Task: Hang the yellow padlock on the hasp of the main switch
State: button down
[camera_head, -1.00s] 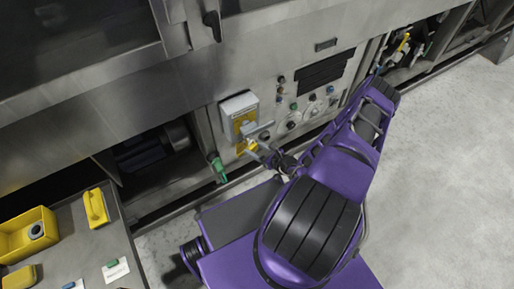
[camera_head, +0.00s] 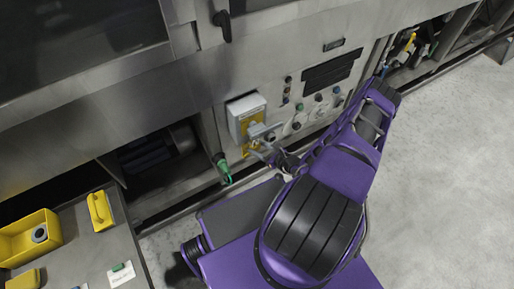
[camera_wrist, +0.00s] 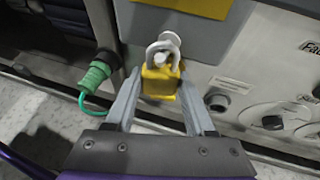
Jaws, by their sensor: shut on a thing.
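The yellow padlock (camera_wrist: 160,82) is upright between the two fingers of my gripper (camera_wrist: 160,76) in the wrist view, its grey shackle (camera_wrist: 152,50) on top. My gripper is shut on its body. A pale round knob or pin (camera_wrist: 170,40) shows at the shackle; I cannot tell whether the shackle is around it or in front of it. The main switch is a light grey box (camera_head: 240,108) with a yellow plate (camera_head: 252,122) on the steel panel. In the head view my gripper (camera_head: 260,146) is right at its lower front, and the padlock is hard to make out there.
A green connector (camera_wrist: 95,75) with a green cable hangs left of my gripper. Dials (camera_wrist: 272,122) are on the panel to the right. A table (camera_head: 80,250) with a yellow bin (camera_head: 28,246) stands at lower left. The floor at right is clear.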

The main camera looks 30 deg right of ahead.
dwell(0.4)
jog(key=shift+c, duration=0.9)
grip_release()
jog(key=shift+s, duration=0.1)
jog(key=p+v, duration=0.2)
jog(key=v, duration=1.5)
jog(key=shift+s, duration=0.1)
